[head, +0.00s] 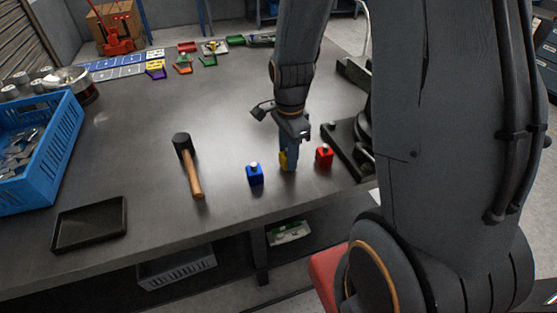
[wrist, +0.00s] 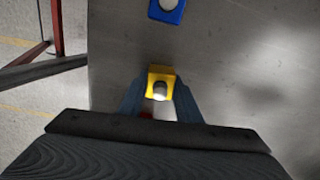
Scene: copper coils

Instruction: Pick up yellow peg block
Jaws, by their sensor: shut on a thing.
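The yellow peg block (wrist: 161,77) sits between the fingers of my gripper (wrist: 160,98) in the wrist view, with its pale round peg facing the camera. My gripper is shut on it. In the head view my gripper (head: 288,160) points down at the table, and only a sliver of the yellow peg block (head: 283,159) shows beside the fingers. Whether the block touches the table or is slightly above it, I cannot tell.
A blue peg block (head: 255,174) stands just left of my gripper and a red one (head: 324,155) just right. A hammer (head: 189,167) lies further left. A black tray (head: 90,223) and a blue crate (head: 40,150) are at the left. The table's middle is clear.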

